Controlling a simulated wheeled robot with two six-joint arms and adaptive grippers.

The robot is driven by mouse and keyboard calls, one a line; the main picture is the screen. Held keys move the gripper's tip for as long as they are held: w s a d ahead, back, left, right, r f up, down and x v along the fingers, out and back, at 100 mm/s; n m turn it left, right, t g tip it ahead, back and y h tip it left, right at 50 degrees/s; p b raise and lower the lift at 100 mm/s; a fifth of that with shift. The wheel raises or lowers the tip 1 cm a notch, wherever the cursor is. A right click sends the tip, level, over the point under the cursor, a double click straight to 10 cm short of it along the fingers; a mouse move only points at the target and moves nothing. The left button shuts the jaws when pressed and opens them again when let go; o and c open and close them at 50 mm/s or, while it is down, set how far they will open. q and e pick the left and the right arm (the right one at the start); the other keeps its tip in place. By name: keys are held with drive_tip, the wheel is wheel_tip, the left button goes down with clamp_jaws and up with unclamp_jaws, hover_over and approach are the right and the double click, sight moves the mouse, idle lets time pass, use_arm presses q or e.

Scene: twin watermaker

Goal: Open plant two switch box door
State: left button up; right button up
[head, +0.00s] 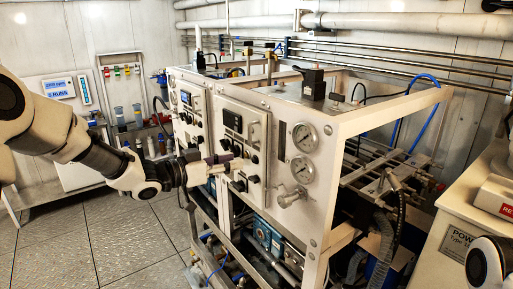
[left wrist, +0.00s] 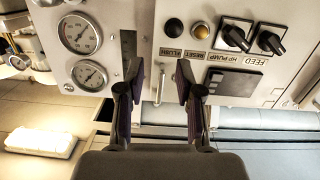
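The nearer grey switch box door (head: 232,122) is on the front of the watermaker frame, with a dark display and knobs, and looks shut. In the left wrist view its panel (left wrist: 200,58) appears upside down, with black switches and FLUSH, RESET, HP PUMP and FEED labels. A slim pale handle (left wrist: 158,86) stands at the panel's edge. My left gripper (head: 230,161) is in front of the door's lower part. In the left wrist view its fingers (left wrist: 157,75) are apart, with the handle showing between them; contact cannot be told.
A second, similar door (head: 188,112) is farther left on the frame. Two round gauges (head: 304,137) sit right of the nearer door. Pipes and hoses fill the frame below. The floor (head: 110,235) at left is clear. A white cabinet (head: 455,225) stands at right.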

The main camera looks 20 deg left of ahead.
use_arm(q)
drive_tip(key=t, duration=0.1)
approach(248, 128)
drive_tip(key=x, duration=0.2)
drive_tip(key=p+x, duration=0.3)
drive_tip(key=x, duration=0.5)
drive_tip(key=shift+w+d, duration=0.15)
drive_tip(key=shift+d, duration=0.05)
drive_tip(key=shift+a, duration=0.1)
drive_tip(key=shift+f, duration=0.1)
clamp_jaws()
